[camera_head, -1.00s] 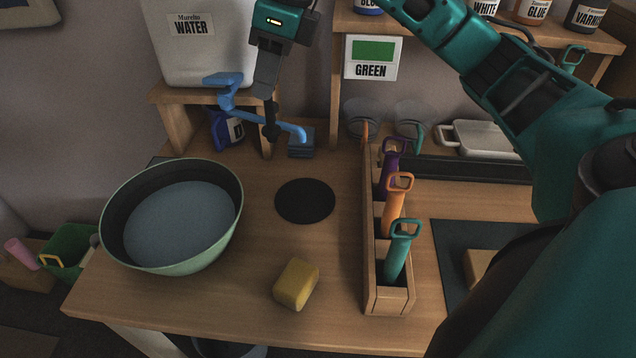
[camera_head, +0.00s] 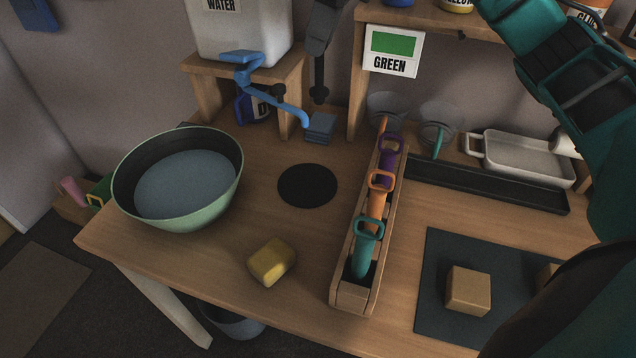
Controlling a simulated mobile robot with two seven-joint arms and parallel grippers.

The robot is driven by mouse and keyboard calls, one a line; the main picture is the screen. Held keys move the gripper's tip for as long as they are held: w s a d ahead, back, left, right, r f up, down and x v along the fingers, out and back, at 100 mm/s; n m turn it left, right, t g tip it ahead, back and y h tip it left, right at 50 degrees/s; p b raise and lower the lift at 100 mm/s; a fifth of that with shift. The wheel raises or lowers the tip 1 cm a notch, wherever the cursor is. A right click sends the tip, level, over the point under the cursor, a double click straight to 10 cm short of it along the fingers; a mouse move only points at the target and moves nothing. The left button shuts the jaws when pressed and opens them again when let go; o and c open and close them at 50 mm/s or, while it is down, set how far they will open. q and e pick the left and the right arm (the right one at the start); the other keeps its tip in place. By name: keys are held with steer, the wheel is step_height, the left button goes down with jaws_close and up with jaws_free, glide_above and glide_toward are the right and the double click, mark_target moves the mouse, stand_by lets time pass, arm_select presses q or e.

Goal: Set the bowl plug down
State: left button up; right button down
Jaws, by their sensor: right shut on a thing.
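My right gripper (camera_head: 320,55) is at the top middle, pointing down, its upper part cut off by the frame edge. It is shut on a small dark piece with a thin stem and rounded end, seemingly the bowl plug (camera_head: 319,93). The plug hangs to the right of the blue tap, above or behind a small blue-grey block (camera_head: 320,127). It is too dark to make out its details. The green bowl (camera_head: 188,213), with a grey-blue inside, stands on the left of the table. My left gripper is not in view.
A flat black disc (camera_head: 307,186) lies mid-table, with bare wood around it. A yellow sponge (camera_head: 271,262) lies in front. A wooden rack (camera_head: 352,297) holds several coloured-handled tools. The blue tap (camera_head: 262,92) juts out at the back. A dark mat (camera_head: 432,298) lies right.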

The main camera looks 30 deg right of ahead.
steer(key=shift+s+d, duration=0.1)
steer(key=shift+d, duration=0.1)
arm_select(q)
steer(key=b, duration=0.1)
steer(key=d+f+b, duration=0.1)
steer(key=b, duration=0.1)
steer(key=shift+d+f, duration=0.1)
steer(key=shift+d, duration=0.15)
arm_select(e)
step_height(320, 180, down, 20)
steer(key=shift+r, duration=0.1)
steer(key=c, duration=0.9)
jaws_free()
steer(key=shift+c, duration=0.2)
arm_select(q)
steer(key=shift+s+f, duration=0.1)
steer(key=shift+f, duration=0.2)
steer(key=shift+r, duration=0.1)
